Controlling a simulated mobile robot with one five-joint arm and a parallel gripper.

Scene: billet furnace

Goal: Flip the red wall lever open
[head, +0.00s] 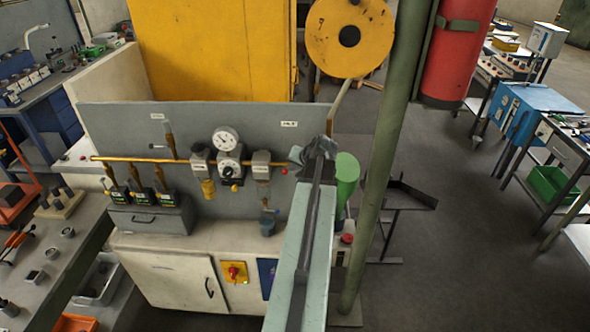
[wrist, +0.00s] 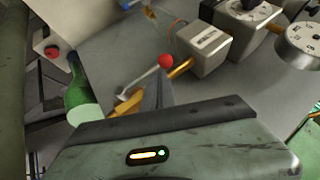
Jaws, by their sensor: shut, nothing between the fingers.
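The lever's red ball knob (wrist: 165,61) shows in the wrist view, at the upper end of a thin silver rod (wrist: 140,79). The rod slants down left to the end of a brass pipe (wrist: 181,68) on the grey panel. In the head view the red knob (head: 284,171) is a small dot just left of my arm, which hides the rod. My gripper (head: 318,150) is shut and empty in front of the panel's right end. In the wrist view its dark fingertips (wrist: 158,88) lie just below the knob and rod; I cannot tell whether they touch.
Gauges and regulators (head: 229,160) line the pipe left of the lever. A green cylinder (head: 346,178) stands right of my gripper. A green post (head: 385,150) and a red extinguisher (head: 457,50) are farther right. Open floor (head: 470,200) lies beyond the post.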

